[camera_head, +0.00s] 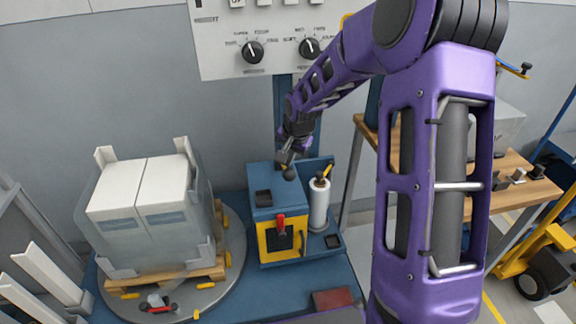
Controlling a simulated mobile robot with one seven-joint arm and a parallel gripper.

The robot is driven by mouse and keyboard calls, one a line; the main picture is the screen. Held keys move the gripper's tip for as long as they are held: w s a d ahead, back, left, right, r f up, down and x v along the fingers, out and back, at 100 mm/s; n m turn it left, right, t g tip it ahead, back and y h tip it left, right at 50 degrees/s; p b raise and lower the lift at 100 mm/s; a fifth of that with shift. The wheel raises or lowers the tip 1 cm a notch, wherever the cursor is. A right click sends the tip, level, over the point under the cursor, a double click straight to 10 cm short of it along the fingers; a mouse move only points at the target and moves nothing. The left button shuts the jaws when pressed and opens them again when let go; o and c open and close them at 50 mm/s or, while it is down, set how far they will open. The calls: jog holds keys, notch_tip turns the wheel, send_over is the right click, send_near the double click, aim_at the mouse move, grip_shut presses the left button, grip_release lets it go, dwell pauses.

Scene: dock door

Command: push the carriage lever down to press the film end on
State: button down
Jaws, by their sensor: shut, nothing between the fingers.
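My gripper (286,161) is shut and empty, pointing down over the top of the blue carriage box (262,184). A dark round knob (289,174) shows just below the fingertips; whether they touch it, and whether it is the lever's end, I cannot tell. A red handle (281,222) sits on the box's yellow-framed front. A white film roll (319,203) stands upright to the right of the box, with a yellow bar with a dark end (323,175) at its top. On the left, a wrapped load of white boxes (140,193) stands on a wooden pallet (178,279). The film end cannot be made out.
The pallet stands on a round grey turntable (236,262). A panel with dark dials (252,52) hangs above the carriage. A wooden bench (525,190) and a yellow pallet truck (540,255) are at right. A dark red block (332,299) lies in front.

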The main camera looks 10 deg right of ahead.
jog(key=shift+s+f+b, duration=0.3)
jog(key=shift+f+b, duration=0.2)
jog(key=shift+f, duration=0.15)
jog(key=shift+s+f+b, duration=0.25)
jog(key=shift+f+b, duration=0.2)
jog(key=shift+f, duration=0.15)
dwell(0.9)
dwell(0.5)
jog(key=shift+w+r+p, duration=0.35)
jog(key=shift+r+p, duration=0.2)
jog(key=shift+r, duration=0.2)
jog(key=shift+w+r+p, duration=0.3)
jog(key=shift+r+p, duration=0.2)
jog(key=shift+r, duration=0.3)
jog(key=shift+w+r+p, duration=0.35)
jog(key=shift+r+p, duration=0.2)
jog(key=shift+r, duration=0.2)
jog(key=r+p, duration=0.1)
jog(key=w+r+p, duration=0.1)
jog(key=r, duration=0.1)
jog(key=w+r+p, duration=0.1)
jog(key=shift+r, duration=0.25)
